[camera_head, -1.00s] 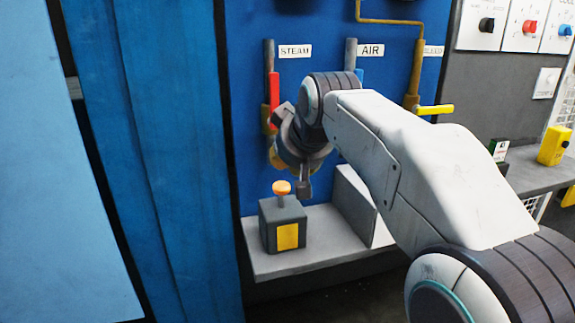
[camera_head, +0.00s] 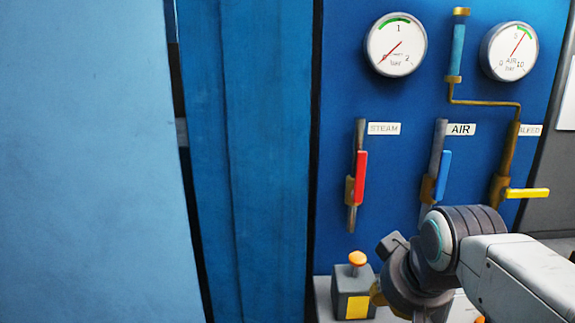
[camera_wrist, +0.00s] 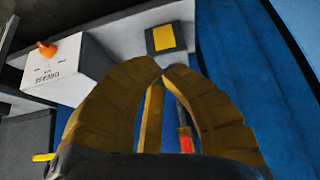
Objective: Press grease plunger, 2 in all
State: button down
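A white box marked GREASE (camera_wrist: 68,70) with an orange knob (camera_wrist: 46,49) on it is at the left of the wrist view. My gripper (camera_wrist: 163,69) has its two brown fingers brought together at the tips, with nothing visible between them. The knob is off to the left of the fingertips and apart from them. In the head view my gripper (camera_head: 380,294) is low in the picture, partly hidden by my wrist. My arm covers most of the area to its right.
A dark block with a yellow label (camera_head: 357,307) and an orange button (camera_head: 357,258) stands beside my gripper. The blue panel above carries a red STEAM lever (camera_head: 360,178), a blue AIR lever (camera_head: 443,175), a yellow bleed lever (camera_head: 527,193) and gauges (camera_head: 397,45).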

jog(key=s+f+g+p, duration=0.2)
jog(key=s+p, duration=0.4)
jog(key=s, duration=0.8)
jog(key=shift+f+g, duration=0.4)
jog(key=shift+f, duration=0.1)
jog(key=shift+s+p, duration=0.1)
jog(key=shift+p, duration=0.2)
jog(key=w+r+p, duration=0.1)
jog(key=w, duration=1.8)
jog(key=w+r+t, duration=0.5)
jog(key=w+r, duration=0.3)
jog(key=w, duration=0.1)
jog(key=shift+a+t, duration=0.15)
jog(key=shift+t, duration=0.15)
jog(key=shift+w+f, duration=0.1)
jog(key=shift+f, duration=0.05)
